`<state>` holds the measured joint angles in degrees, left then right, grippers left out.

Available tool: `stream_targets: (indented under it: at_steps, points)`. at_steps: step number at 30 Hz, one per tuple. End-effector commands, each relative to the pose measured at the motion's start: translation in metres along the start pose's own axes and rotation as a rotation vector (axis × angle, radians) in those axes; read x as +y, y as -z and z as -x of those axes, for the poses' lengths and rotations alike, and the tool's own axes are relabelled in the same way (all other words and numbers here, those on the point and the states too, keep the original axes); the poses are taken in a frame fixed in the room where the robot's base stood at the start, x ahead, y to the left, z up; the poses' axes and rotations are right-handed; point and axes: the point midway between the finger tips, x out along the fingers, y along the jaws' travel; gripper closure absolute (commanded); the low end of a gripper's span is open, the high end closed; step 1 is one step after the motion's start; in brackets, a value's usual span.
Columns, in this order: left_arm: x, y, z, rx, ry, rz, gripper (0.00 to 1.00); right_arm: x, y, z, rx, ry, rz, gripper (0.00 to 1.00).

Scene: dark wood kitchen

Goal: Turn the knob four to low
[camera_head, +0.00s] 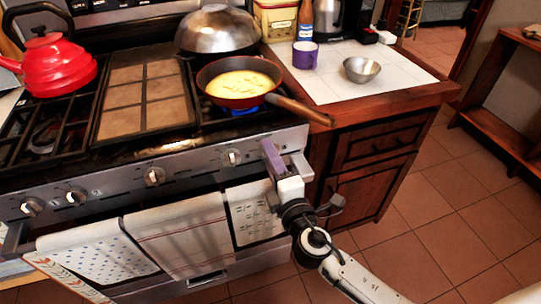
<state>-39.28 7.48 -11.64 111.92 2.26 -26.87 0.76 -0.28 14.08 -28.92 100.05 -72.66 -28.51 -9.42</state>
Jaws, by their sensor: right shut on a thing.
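The stove's front panel (120,182) carries a row of knobs: one at far left (32,207), a second knob (75,197), a third knob (154,176) and another knob (231,157) further right. My right gripper (284,154) is at the right end of this panel, with a purple finger on its left side. It is shut on a knob there, which its fingers mostly hide; the knob's setting cannot be read. A blue flame (245,111) burns under the pan at the front right burner. My left gripper is not in view.
A red pan (233,101) with yellow food has its wooden handle (300,109) jutting over the counter edge. Towels (185,236) hang below the panel. A red kettle (58,65), a metal dome (217,29), a purple mug (305,55) and a bowl (361,69) stand behind.

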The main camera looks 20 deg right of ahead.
Motion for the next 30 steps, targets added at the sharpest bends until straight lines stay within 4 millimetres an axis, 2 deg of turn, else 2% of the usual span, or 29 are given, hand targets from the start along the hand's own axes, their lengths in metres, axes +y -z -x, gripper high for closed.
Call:
stream_targets:
  at_steps: [15,24,30]
  points:
    - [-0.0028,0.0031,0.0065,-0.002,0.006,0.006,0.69,-0.0041,-0.0010,0.0000,0.000,0.001,0.473,0.86]
    - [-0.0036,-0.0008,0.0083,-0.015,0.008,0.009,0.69,-0.0061,-0.0019,0.0001,0.001,0.001,0.655,0.86]
    - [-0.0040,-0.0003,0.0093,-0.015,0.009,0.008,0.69,-0.0073,-0.0021,0.0002,0.002,0.001,0.717,0.86]
